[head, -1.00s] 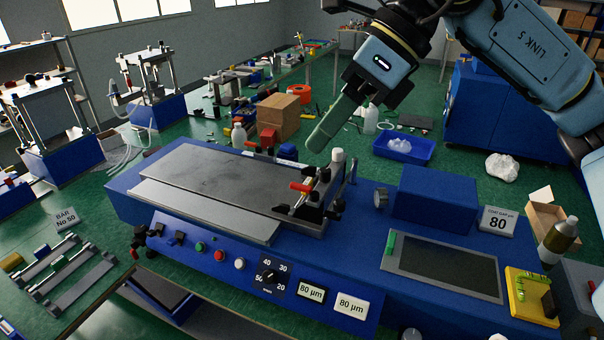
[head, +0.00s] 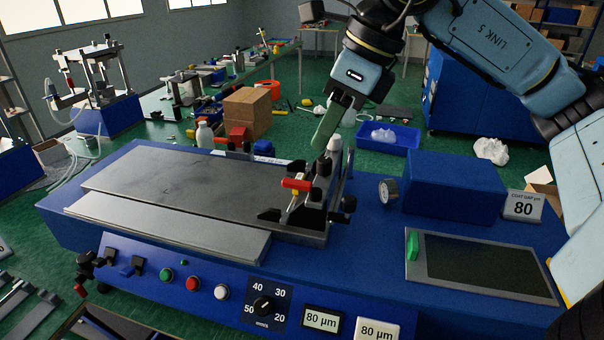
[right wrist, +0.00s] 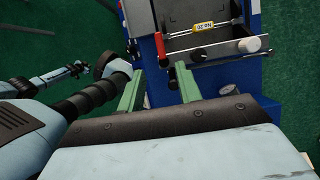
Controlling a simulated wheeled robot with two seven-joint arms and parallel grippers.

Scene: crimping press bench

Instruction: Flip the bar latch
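The bar latch, with a red handle (head: 297,184), sits on the bar carriage (head: 300,228) at the right end of the grey coating plate (head: 175,195). The red handle also shows in the right wrist view (right wrist: 160,45), near a yellow label reading No 20 (right wrist: 203,27). My right gripper (head: 323,140) hangs above and behind the latch in the head view.
A white knob (head: 335,143) stands beside the right fingertips. A blue housing with a gauge (head: 389,191) and a dark screen (head: 490,265) lie to the right. A red block (head: 238,134) stands behind the plate. The plate's surface is clear.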

